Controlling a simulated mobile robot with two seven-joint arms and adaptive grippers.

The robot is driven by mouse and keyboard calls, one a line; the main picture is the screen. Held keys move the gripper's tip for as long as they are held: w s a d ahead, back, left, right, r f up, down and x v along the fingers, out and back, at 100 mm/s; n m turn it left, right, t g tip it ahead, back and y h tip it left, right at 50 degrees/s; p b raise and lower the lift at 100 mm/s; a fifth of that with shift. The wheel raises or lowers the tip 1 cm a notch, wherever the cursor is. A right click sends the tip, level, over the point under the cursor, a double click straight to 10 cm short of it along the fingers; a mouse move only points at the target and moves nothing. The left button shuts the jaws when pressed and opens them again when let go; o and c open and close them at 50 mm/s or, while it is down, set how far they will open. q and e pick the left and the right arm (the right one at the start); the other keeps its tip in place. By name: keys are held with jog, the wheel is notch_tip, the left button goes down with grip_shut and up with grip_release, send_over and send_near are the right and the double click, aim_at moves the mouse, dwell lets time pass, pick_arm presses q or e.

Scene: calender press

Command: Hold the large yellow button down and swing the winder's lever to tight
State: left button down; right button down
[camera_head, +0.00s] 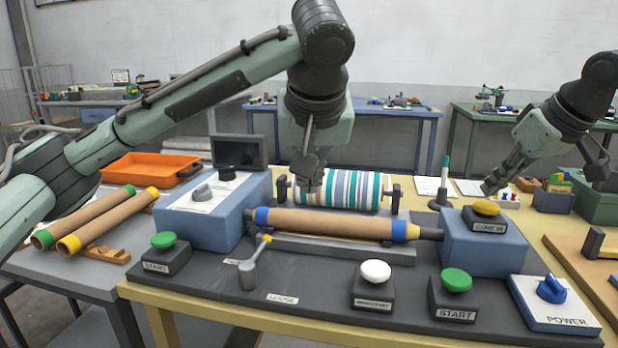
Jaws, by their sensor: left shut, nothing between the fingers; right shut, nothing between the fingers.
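The large yellow button (487,208) sits on a black box on top of the blue-grey block at the right end of the winder. My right gripper (488,188) is shut with its tips very close above the button; I cannot tell if they touch. The winder's lever (254,262) is grey with a yellow tip and leans up to the right from its pivot on the dark base. A partly legible label lies left of it and a LOOSE label (283,299) lies in front. My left gripper (308,182) is shut and empty, in front of the striped roll and above the lever.
A cardboard core (330,223) lies across the winder before the striped roll (345,190). Green buttons (164,241) (456,281), a white button (376,272) and a blue POWER knob (551,289) stand along the front. An orange tray (150,169) is at left.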

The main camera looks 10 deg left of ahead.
jog(key=shift+r, duration=2.8)
jog(key=shift+f, duration=0.1)
